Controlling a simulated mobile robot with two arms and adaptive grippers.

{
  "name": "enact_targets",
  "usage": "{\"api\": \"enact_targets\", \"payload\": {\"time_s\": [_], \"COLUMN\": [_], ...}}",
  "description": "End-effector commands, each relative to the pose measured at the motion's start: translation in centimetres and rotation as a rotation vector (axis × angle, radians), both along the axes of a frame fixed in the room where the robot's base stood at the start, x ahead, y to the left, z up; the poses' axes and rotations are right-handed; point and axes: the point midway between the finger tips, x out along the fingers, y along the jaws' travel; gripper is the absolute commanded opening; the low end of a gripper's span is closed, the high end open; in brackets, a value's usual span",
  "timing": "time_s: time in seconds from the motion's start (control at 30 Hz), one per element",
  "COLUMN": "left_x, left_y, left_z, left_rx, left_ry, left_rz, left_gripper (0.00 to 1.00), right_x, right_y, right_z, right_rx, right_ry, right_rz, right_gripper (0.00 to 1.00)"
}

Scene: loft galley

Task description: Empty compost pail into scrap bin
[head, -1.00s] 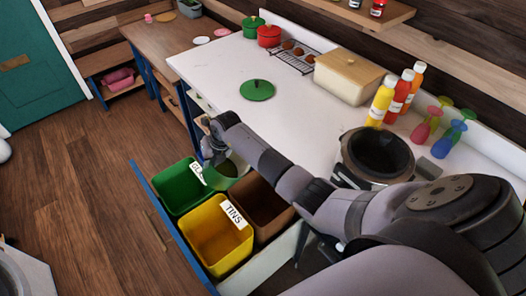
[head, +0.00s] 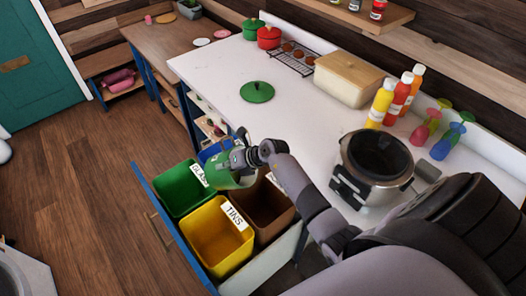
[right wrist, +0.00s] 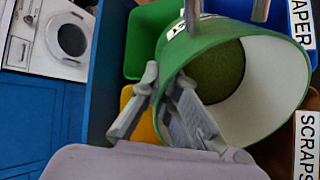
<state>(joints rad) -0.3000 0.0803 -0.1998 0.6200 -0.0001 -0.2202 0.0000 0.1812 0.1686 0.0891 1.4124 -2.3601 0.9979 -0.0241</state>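The green compost pail (head: 226,178) hangs above the open bin drawer in the head view. In the right wrist view the pail (right wrist: 262,92) is tilted, showing its white inside and a dark green, grainy mass (right wrist: 217,72) deep in it. My right gripper (head: 240,160) is at the pail; its fingers (right wrist: 170,100) appear closed on the rim. The brown scrap bin (head: 272,205) lies below and right of the pail; its SCRAPS label (right wrist: 307,145) shows in the wrist view. My left gripper is not in view.
The drawer also holds a green GLASS bin (head: 178,188), a yellow TINS bin (head: 217,240) and a blue PAPER bin (head: 211,149). A green lid (head: 257,92) lies on the white counter (head: 225,75). A dark-lined cooker (head: 372,168) stands near my right arm.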

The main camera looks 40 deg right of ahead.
Motion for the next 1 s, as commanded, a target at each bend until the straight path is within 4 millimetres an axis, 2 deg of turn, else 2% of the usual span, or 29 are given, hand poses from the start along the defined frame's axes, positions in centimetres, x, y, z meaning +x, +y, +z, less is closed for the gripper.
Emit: {"api": "enact_targets", "payload": {"time_s": [0.8,1.0], "left_x": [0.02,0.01], "left_y": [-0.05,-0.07], "left_z": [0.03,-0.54], "left_rx": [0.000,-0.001], "left_ry": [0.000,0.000], "left_rz": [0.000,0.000], "left_gripper": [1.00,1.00], "right_x": [-0.75,-0.96], "right_y": [-0.66,-0.80], "right_z": [0.06,-0.15], "right_rx": [0.068,0.085], "right_ry": [-0.090,-0.110], "right_rz": [-0.002,-0.001], "right_gripper": [0.00,0.00]}}
